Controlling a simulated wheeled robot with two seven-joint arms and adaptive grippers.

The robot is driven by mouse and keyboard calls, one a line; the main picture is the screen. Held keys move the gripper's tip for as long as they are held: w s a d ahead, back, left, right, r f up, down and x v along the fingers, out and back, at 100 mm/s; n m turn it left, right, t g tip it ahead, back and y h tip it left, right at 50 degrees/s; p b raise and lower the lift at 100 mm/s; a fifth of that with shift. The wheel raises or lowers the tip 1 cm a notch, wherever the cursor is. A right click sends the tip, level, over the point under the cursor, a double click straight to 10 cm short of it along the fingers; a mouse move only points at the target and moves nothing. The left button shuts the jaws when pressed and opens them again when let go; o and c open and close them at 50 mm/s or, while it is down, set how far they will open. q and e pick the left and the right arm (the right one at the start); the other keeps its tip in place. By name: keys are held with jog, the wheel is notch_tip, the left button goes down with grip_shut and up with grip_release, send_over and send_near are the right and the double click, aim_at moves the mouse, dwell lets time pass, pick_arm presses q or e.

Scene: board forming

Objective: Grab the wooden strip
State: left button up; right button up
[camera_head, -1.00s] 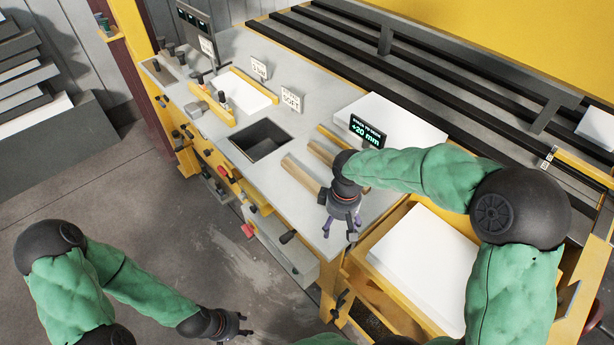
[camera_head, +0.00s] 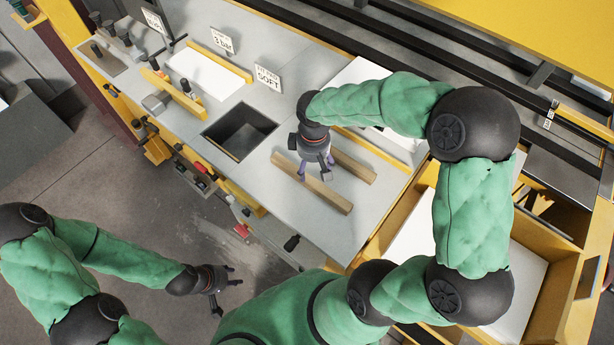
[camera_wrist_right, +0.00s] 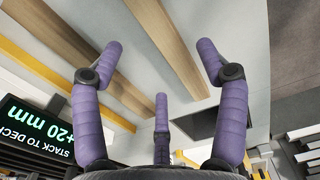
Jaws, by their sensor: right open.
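Two light wooden strips lie on the grey tabletop. The nearer strip (camera_head: 318,190) lies left of and below my right gripper (camera_head: 317,171), and the other strip (camera_head: 356,168) lies to its right, partly hidden by the hand. In the right wrist view, one strip (camera_wrist_right: 168,45) runs between the spread purple fingers of my right gripper (camera_wrist_right: 160,62), and the second strip (camera_wrist_right: 84,62) passes by the left finger. My right gripper is open and empty above the strips. My left gripper (camera_head: 226,287) hangs over the floor at lower left, fingers spread, holding nothing.
A square dark opening (camera_head: 241,131) is in the tabletop left of the strips. A yellow rail (camera_head: 376,149) and white boards lie to the right. A sign reading "SOFT" (camera_head: 268,77) stands behind. A "+20 mm" display (camera_wrist_right: 45,128) shows in the wrist view.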

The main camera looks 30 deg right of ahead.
aim_at(311, 178)
jog(key=f, duration=0.3)
jog(key=shift+w, duration=0.2)
jog(key=shift+w+f, duration=0.15)
jog(key=shift+f, duration=2.6)
jog(key=c, duration=1.3)
